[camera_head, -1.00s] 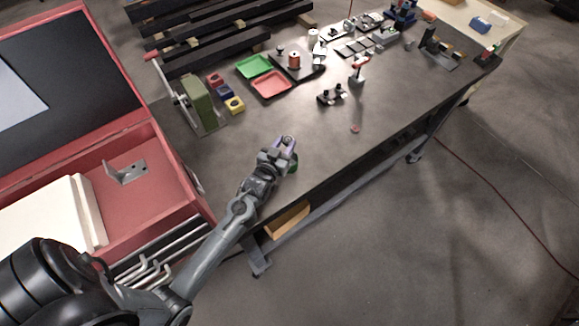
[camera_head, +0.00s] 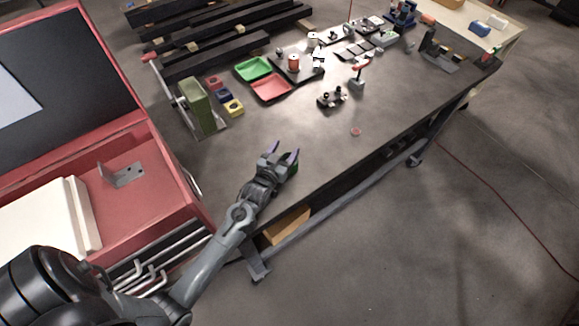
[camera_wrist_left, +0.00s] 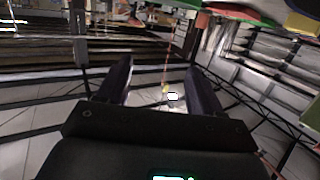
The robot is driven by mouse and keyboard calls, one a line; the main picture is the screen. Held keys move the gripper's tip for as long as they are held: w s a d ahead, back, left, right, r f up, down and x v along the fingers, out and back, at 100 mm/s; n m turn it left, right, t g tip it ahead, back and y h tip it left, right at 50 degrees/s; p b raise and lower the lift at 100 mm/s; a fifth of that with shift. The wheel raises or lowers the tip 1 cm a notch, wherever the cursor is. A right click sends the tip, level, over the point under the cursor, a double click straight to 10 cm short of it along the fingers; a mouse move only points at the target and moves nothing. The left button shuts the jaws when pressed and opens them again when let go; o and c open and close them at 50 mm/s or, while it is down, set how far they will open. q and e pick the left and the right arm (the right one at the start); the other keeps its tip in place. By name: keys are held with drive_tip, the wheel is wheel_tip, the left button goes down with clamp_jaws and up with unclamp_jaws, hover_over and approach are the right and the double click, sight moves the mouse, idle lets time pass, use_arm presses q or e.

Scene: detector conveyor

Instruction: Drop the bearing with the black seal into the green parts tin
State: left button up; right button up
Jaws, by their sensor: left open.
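My left gripper (camera_head: 283,151) is above the near left part of the grey workbench, with its two purple-tipped fingers spread and nothing seen between them. In the left wrist view its dark fingers (camera_wrist_left: 160,75) are also apart, with no bearing between them. I cannot make out a bearing with a black seal. My right gripper is out of view.
A green tray (camera_head: 253,68) and a red tray (camera_head: 271,88) lie farther back. Coloured blocks (camera_head: 226,96) and a green crank device (camera_head: 197,105) stand at the left. A dark fixture (camera_head: 332,97) is mid-bench. The bench between it and my gripper is mostly clear.

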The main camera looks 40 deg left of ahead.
use_arm(q)
drive_tip(key=shift+s, duration=0.1)
drive_tip(key=v, duration=1)
drive_tip(key=shift+s+b, duration=0.3)
drive_tip(key=shift+b, duration=0.15)
drive_tip(key=shift+d, duration=0.1)
